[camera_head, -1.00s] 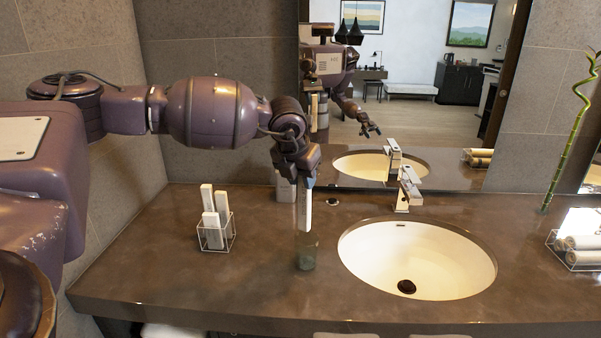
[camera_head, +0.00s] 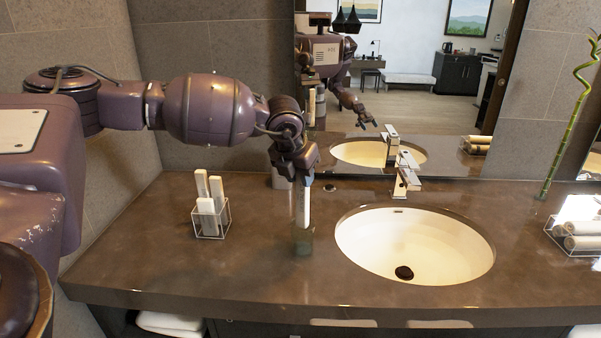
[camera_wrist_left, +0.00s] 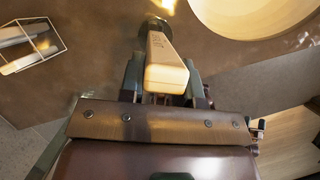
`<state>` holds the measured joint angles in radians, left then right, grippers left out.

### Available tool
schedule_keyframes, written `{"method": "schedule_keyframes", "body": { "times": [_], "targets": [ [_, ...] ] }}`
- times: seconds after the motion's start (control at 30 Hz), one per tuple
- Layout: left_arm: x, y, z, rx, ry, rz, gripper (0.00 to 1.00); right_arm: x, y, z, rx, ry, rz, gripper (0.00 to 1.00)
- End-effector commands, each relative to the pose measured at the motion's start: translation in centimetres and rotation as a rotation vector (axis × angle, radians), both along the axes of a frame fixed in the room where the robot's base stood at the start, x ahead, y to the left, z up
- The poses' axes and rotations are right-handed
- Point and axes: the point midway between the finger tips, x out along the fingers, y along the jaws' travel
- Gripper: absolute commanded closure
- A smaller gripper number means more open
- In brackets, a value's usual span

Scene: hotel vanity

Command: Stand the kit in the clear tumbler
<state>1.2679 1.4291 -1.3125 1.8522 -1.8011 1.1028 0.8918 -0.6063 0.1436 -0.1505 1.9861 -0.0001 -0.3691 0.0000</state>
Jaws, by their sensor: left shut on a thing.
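The kit, a slim white box (camera_head: 304,208), hangs upright from my left gripper (camera_head: 302,178), which is shut on its upper end. The clear tumbler (camera_head: 303,243) stands on the counter left of the sink, directly below the kit. The kit's lower end overlaps the tumbler's rim in the head view; I cannot tell how far inside it is. In the left wrist view the kit (camera_wrist_left: 166,68) points away from my left gripper (camera_wrist_left: 165,90), with the tumbler (camera_wrist_left: 154,24) partly hidden behind its far end. My right gripper is not directly in view.
A wire holder (camera_head: 212,225) with several white boxes stands left of the tumbler. The sink (camera_head: 415,245) and faucet (camera_head: 404,175) are to the right. A rack of rolled towels (camera_head: 580,240) sits at far right. The counter (camera_head: 140,250) at front left is clear.

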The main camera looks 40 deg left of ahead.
Motion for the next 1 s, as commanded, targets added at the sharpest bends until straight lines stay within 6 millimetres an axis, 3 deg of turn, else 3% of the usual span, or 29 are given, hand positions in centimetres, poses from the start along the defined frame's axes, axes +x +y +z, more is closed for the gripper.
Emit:
{"method": "schedule_keyframes", "body": {
  "times": [1.0],
  "targets": [
    [0.0,0.0,-5.1,0.0,0.002,0.0,1.0,0.2,0.2,-2.5,0.0,0.012,0.005,0.06]
  ]
}}
